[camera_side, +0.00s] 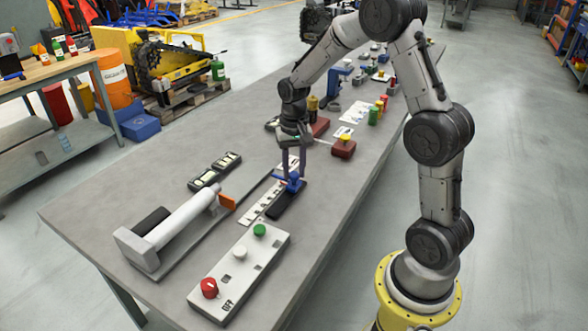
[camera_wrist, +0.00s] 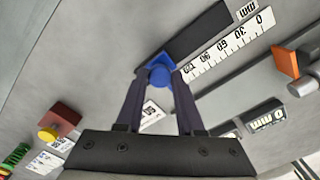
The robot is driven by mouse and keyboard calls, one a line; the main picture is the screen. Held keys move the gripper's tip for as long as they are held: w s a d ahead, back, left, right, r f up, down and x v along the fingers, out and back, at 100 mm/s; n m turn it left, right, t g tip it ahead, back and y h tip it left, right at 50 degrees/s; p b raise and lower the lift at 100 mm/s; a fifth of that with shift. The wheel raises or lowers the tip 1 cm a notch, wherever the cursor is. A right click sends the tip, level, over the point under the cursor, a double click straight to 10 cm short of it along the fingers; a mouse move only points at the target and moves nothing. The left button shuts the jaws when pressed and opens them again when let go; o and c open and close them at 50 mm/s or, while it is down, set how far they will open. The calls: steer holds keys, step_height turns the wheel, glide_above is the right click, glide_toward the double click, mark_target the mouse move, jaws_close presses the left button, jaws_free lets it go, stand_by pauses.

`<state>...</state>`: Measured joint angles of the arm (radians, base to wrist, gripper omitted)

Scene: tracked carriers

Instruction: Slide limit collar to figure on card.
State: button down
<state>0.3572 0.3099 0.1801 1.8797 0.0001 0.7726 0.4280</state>
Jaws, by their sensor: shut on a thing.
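The limit collar (camera_side: 293,184) is a small blue block with a round knob, sitting at the far end of a black rail (camera_side: 285,205). My gripper (camera_side: 291,165) points down and is shut on the collar's knob. The wrist view shows the blue collar (camera_wrist: 159,73) between my fingertips (camera_wrist: 158,78). A white scale (camera_wrist: 228,47) marked 0, 30, 60, 90 in mm runs beside the rail (camera_wrist: 200,30); the collar is past the 90 mark. A white card (camera_wrist: 152,113) lies beyond the collar, partly behind my right finger; its figure is too small to read.
A grey roller fixture with an orange flag (camera_side: 227,202) and two black readout boxes (camera_side: 203,180) stand left of the rail. A button panel (camera_side: 240,272) is in front. A dark red block with a yellow knob (camera_side: 344,147) and more cards (camera_side: 354,112) lie behind, to the right.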

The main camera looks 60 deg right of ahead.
steer(key=shift+r, duration=0.1)
stand_by(0.4)
steer(key=a, duration=0.9)
steer(key=shift+w+a, duration=0.1)
steer(key=shift+a, duration=0.15)
steer(key=c, duration=0.6)
jaws_free()
steer(key=shift+o, duration=0.3)
step_height(320, 180, up, 14)
